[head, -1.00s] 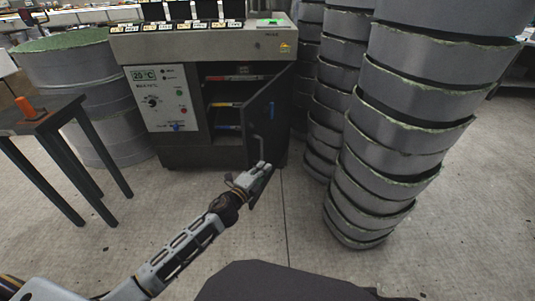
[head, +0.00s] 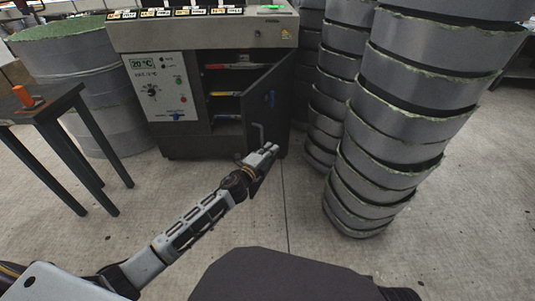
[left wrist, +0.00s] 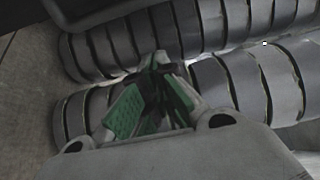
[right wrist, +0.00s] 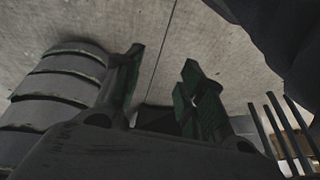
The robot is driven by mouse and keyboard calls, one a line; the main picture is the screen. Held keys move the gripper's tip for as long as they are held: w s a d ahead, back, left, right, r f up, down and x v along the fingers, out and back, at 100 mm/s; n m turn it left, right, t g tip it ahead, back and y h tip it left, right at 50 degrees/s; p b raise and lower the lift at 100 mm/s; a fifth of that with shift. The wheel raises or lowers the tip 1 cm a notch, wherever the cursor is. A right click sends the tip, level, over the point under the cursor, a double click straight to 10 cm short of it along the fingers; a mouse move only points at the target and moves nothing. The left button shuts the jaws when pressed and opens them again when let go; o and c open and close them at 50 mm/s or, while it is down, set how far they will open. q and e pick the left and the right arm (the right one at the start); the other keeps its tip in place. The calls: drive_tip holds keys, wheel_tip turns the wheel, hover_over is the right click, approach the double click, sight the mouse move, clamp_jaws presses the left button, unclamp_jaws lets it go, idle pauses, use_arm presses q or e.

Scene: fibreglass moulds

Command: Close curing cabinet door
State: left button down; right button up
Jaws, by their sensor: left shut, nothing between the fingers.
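The grey curing cabinet (head: 224,37) stands ahead in the head view. Its dark door (head: 270,100) is hinged on the right and stands partly open, with shelves showing behind it. A pale bar handle (head: 258,134) is on the door's outer face. My left gripper (head: 274,149) is shut and empty, at the lower part of the door just right of the handle's lower end; I cannot tell whether it touches the door. Its closed green-padded fingers show in the left wrist view (left wrist: 155,75). My right gripper (right wrist: 163,60) is open and empty above the floor, outside the head view.
Tall stacks of grey ring moulds (head: 405,120) stand close to the right of the door. A dark table (head: 45,104) with an orange object (head: 24,96) is at the left, before a large grey drum (head: 75,65). Open concrete floor lies in front of the cabinet.

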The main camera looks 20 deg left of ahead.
use_arm(q)
drive_tip(key=w, duration=0.1)
drive_tip(key=w+a+b, duration=0.1)
drive_tip(key=w, duration=0.1)
drive_tip(key=w+a, duration=0.1)
drive_tip(key=shift+w+a+b, duration=0.25)
drive_tip(key=shift+w+b, duration=0.1)
drive_tip(key=shift+b, duration=0.05)
use_arm(e)
drive_tip(key=shift+t+y, duration=0.3)
drive_tip(key=shift+y, duration=0.1)
drive_tip(key=f, duration=0.2)
drive_tip(key=a+f, duration=0.1)
drive_tip(key=f, duration=0.1)
drive_tip(key=shift+w+a+f, duration=0.15)
drive_tip(key=shift+w+f, duration=0.05)
use_arm(q)
drive_tip(key=shift+a, duration=0.2)
